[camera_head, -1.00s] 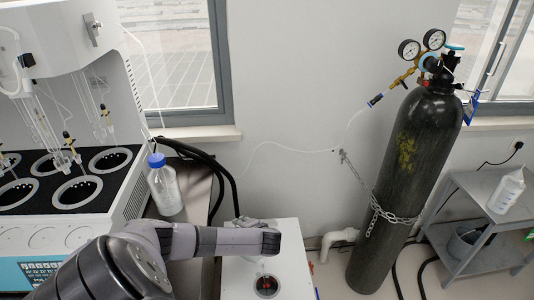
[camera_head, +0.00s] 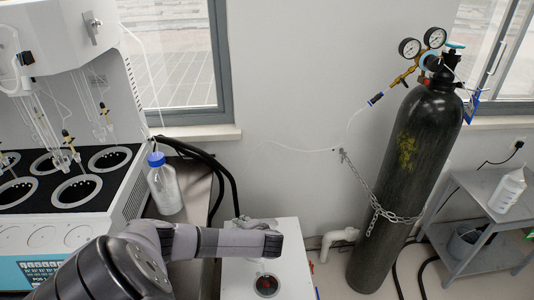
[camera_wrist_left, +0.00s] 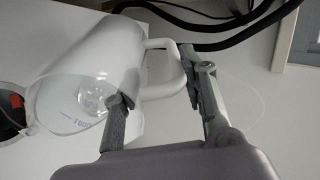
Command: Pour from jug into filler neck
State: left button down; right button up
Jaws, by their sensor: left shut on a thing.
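The white jug (camera_wrist_left: 100,60) shows in the left wrist view, tilted with its wide mouth toward the lower left. Graduation marks show inside it. My left gripper (camera_wrist_left: 157,78) is shut on the jug's handle. The filler neck (camera_wrist_left: 10,130), a dark round opening with a red part, lies beside the jug's rim at the left edge of that view. In the head view the filler neck (camera_head: 267,286) sits on a white unit below my left wrist. The jug is mostly hidden behind my arm there. No stream of liquid can be made out. My right gripper is not in view.
The white unit (camera_head: 290,255) stands against the wall. A bottle with a blue cap (camera_head: 164,185) stands on the bench at left, beside the distiller (camera_head: 60,225). A chained black gas cylinder (camera_head: 400,190) and a grey cart (camera_head: 480,220) stand at right.

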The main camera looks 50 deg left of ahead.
pick_arm(q)
jog(key=shift+d+f+y+b, duration=0.75)
jog(key=shift+y+b, duration=0.25)
jog(key=shift+b, duration=1)
dwell(3.9)
jog(key=shift+d+y+b, duration=0.3)
jog(key=shift+d+b, duration=0.05)
jog(key=shift+b, duration=0.15)
dwell(1.6)
